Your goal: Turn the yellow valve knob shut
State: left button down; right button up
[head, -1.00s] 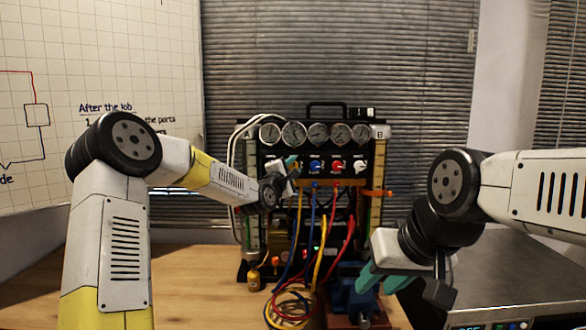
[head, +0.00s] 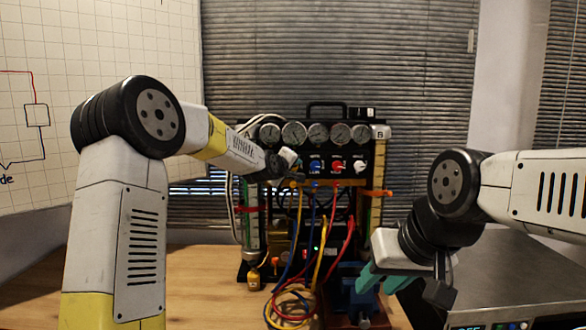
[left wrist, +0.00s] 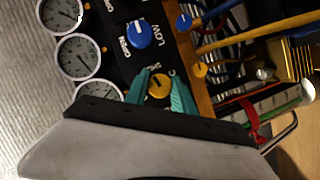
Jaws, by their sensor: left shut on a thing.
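The yellow valve knob (left wrist: 159,86) sits on the dark front panel of the gauge rig (head: 345,152). In the left wrist view it lies between the two teal fingers of my left gripper (left wrist: 168,88), which is shut on it. In the head view my left gripper (head: 292,163) is at the left end of the knob row, and its wrist hides the yellow knob. My right gripper (head: 384,278) hangs at the lower right, away from the panel, with its teal fingers apart and empty.
A blue knob (head: 315,166), a red knob (head: 337,166) and a white knob (head: 360,166) stand in the same row, below several round gauges. Coloured hoses (head: 322,240) hang from the panel to the wooden table. A blue vise (head: 360,292) stands near my right gripper.

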pick_arm(q)
jog(key=shift+m+g+y, duration=0.3)
jog(key=shift+m, duration=0.6)
jog(key=shift+f, duration=0.1)
jog(key=c, duration=1.1)
grip_release()
jog(key=shift+o, duration=0.2)
jog(key=v, duration=0.8)
jog(key=shift+w+d, duration=0.1)
